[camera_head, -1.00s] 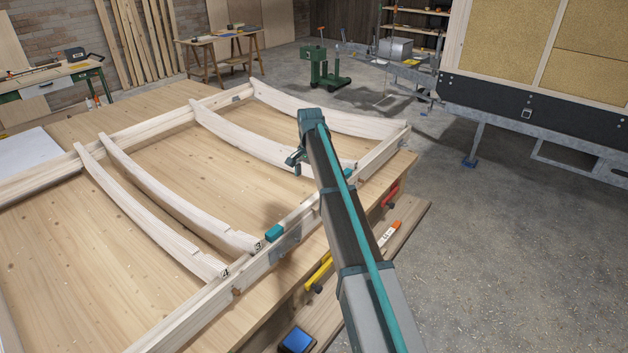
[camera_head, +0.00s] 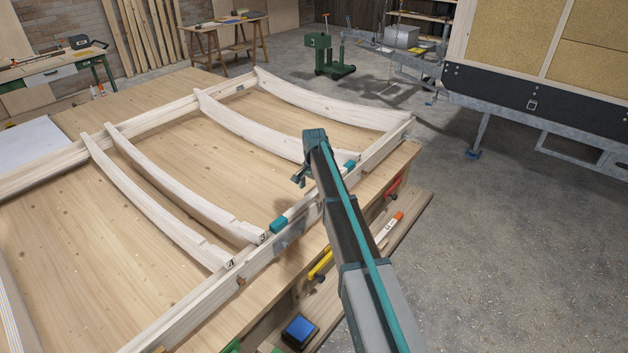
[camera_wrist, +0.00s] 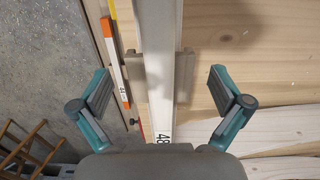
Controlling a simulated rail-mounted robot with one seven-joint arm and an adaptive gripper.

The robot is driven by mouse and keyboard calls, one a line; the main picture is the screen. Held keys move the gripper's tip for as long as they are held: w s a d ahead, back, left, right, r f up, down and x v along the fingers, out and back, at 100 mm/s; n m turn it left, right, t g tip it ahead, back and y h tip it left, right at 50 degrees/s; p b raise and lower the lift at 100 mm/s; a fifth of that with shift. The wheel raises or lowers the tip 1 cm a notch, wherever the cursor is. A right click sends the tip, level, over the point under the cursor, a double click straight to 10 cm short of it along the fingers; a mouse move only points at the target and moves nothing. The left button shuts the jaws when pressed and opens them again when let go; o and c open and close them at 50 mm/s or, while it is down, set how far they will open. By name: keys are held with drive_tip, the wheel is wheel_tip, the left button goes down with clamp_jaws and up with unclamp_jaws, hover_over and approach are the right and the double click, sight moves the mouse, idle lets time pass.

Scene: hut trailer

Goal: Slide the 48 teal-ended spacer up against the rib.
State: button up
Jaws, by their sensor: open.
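The spacer is a pale bar with teal ends along the front rail (camera_head: 210,310). Its near teal end (camera_head: 279,225) is close beside rib 3 (camera_head: 215,218); I cannot tell if they touch. Another teal piece (camera_head: 350,164) shows near the end of the second rib from the back (camera_head: 250,125). My arm hides the middle. In the wrist view a pale bar marked 48 (camera_wrist: 164,110) runs between my fingers. My gripper (camera_wrist: 168,92) is open above it, one finger on each side, apart from it. It also shows in the head view (camera_head: 300,180).
Rib 4 (camera_head: 150,195) lies left of rib 3. An orange-ended stick (camera_head: 390,228) lies on the lower ledge in front, with a yellow clamp (camera_head: 320,265) and a red one (camera_head: 394,186). A blue-topped box (camera_head: 299,331) is at the bottom. The panel between the ribs is clear.

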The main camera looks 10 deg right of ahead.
drive_tip(key=shift+f, duration=0.85)
drive_tip(key=c, duration=1.2)
